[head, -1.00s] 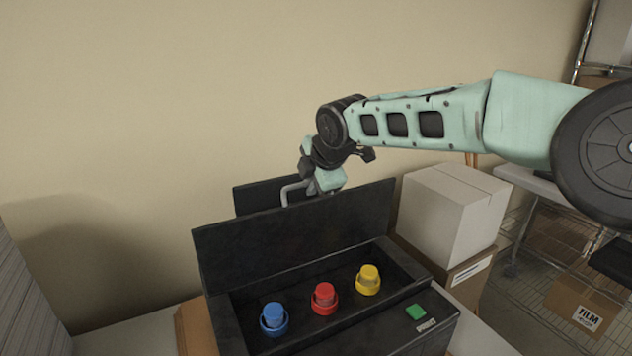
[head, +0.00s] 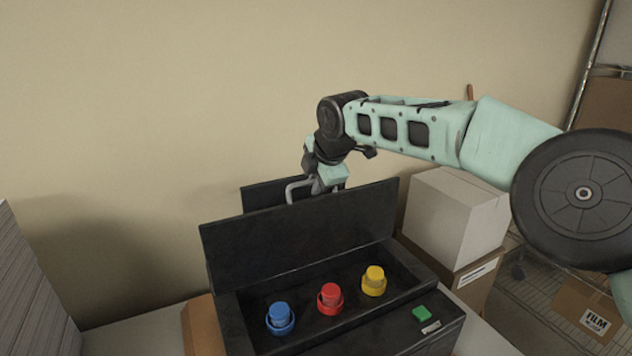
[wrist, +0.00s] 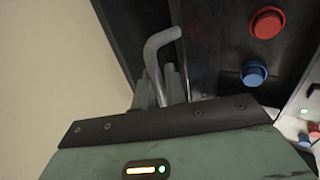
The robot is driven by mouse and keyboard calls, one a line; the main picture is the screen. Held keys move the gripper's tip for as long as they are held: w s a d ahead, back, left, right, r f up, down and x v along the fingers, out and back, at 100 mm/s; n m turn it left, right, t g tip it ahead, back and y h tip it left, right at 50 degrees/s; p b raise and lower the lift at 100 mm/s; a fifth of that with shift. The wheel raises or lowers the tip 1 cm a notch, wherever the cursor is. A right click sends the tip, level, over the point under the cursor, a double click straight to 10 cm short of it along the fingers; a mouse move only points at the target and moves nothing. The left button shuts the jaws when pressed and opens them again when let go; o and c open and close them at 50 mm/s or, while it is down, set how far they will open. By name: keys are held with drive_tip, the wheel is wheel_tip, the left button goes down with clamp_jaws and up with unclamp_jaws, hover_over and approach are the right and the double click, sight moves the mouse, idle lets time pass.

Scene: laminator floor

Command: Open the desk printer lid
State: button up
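The black desk printer (head: 350,327) stands on a table with its lid (head: 300,235) raised upright. Blue (head: 281,317), red (head: 330,297) and yellow (head: 374,280) capped bottles show inside, with a green button (head: 422,313) on the front right. A grey bar handle (head: 291,189) sticks out on the lid's far side. My gripper (head: 318,187) is behind the lid beside this handle, its fingertips partly hidden. In the wrist view, the fingers (wrist: 160,88) are at the handle (wrist: 160,42); whether they clamp it is unclear.
A white box (head: 452,215) on a brown box (head: 470,275) stands right of the printer. A wire shelf with a film box (head: 590,312) is farther right. A grey stack (head: 30,290) is at the left edge. The wall is close behind.

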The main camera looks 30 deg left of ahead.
drive_tip(key=shift+o, duration=1.1)
drive_tip(key=shift+f, duration=0.15)
drive_tip(key=shift+s+d+r+b, duration=0.1)
drive_tip(key=shift+d+r+b, duration=0.05)
drive_tip(key=shift+r+b, duration=0.2)
drive_tip(key=b+v, duration=0.6)
drive_tip(key=v, duration=1.1)
drive_tip(key=shift+b, duration=0.35)
